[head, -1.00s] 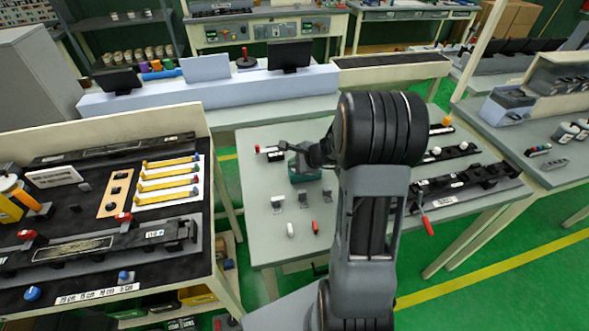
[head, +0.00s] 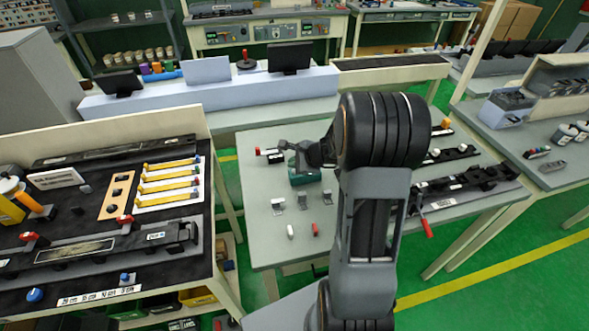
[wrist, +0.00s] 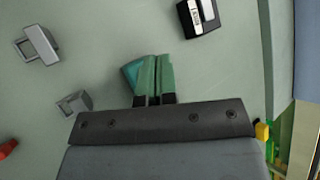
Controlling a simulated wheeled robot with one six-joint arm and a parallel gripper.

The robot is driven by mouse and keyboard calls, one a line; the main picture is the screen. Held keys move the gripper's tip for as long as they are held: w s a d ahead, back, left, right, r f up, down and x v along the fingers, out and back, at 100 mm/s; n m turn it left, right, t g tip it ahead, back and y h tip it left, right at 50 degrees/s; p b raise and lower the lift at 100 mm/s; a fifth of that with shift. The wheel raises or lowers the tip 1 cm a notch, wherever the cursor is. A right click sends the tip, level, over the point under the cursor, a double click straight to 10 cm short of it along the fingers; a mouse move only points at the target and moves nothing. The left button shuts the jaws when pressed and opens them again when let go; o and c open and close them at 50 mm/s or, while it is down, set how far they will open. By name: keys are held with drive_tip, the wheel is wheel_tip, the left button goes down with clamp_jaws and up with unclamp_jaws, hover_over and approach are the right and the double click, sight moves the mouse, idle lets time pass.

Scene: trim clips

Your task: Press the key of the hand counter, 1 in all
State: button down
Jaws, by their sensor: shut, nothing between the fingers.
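A teal block (head: 306,177), which I take for the hand counter, stands on the grey table in the head view. In the wrist view only a teal corner of it (wrist: 131,74) shows, left of my fingers. My gripper (wrist: 157,58) is shut and empty, its green fingers side by side over the block. The fingers and gripper body hide most of the block, and I cannot make out its key. Whether the fingertips touch it, I cannot tell.
A black box with a white label (wrist: 198,18) stands beyond the block, also seen in the head view (head: 276,159). Grey clips (wrist: 38,46) and a red piece (wrist: 7,148) lie to the left in the wrist view. Table space between them is bare.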

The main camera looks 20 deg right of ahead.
drive_tip(key=shift+r, duration=0.2)
drive_tip(key=shift+r+p, duration=1.9)
drive_tip(key=shift+r, duration=0.55)
drive_tip(key=s+a+r+n+g+h, duration=0.1)
drive_tip(key=s+a+r+n, duration=0.2)
drive_tip(key=s+n, duration=0.3)
drive_tip(key=s+a+r+n+g+h, duration=0.1)
drive_tip(key=s+a+r+n+h, duration=0.1)
drive_tip(key=s+r+n, duration=0.3)
drive_tip(key=s+a+r+n+g+h, duration=0.1)
drive_tip(key=s+a+r+n, duration=0.2)
drive_tip(key=s+n, duration=0.6)
drive_tip(key=shift+s+a+r+n+h, duration=0.2)
drive_tip(key=shift+a+r+n+h, duration=0.15)
drive_tip(key=shift+a, duration=0.55)
